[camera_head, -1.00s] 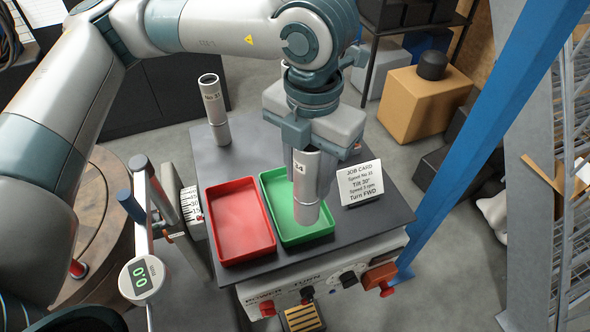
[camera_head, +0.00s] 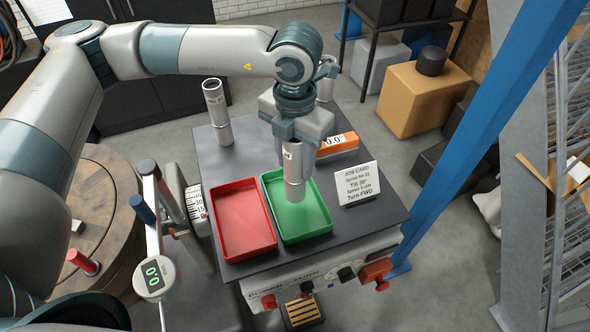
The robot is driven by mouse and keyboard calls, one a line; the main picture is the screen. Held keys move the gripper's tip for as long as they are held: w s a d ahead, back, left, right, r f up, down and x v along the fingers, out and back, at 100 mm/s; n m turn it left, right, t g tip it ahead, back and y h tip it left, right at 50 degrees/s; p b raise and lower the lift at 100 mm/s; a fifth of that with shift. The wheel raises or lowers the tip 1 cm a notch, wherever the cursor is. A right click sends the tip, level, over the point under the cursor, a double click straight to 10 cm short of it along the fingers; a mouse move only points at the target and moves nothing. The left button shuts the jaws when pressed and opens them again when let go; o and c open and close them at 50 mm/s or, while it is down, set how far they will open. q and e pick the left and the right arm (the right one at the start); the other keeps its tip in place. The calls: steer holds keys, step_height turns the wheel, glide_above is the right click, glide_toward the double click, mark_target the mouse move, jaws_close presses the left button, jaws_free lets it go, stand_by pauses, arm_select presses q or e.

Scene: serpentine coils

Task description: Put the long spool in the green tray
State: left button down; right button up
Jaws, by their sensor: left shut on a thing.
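My left gripper (camera_head: 296,148) is shut on a grey, upright cylindrical spool (camera_head: 294,186). The spool's lower end is in front of the back half of the green tray (camera_head: 321,227); whether it touches the tray floor, I cannot tell. No other thing shows in the green tray. A second grey spool (camera_head: 217,115) stands upright at the table's back left. A third (camera_head: 325,88) stands behind the gripper, partly hidden. Which spool is longest is hard to judge. My right gripper is not in view.
A red tray (camera_head: 243,222), empty, sits left of the green one. A white job card (camera_head: 358,184) stands to the right. An orange box with a display (camera_head: 339,143) lies behind it. A blue post (camera_head: 470,130) rises at the right. A dial post (camera_head: 150,276) stands at left.

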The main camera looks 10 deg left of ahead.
mark_target(295, 172)
arm_select(q)
steer(key=shift+f+p, duration=1.15)
steer(key=shift+f, duration=0.75)
steer(key=shift+f, duration=0.2)
steer(key=c, duration=1.1)
jaws_free()
steer(key=shift+r, duration=0.25)
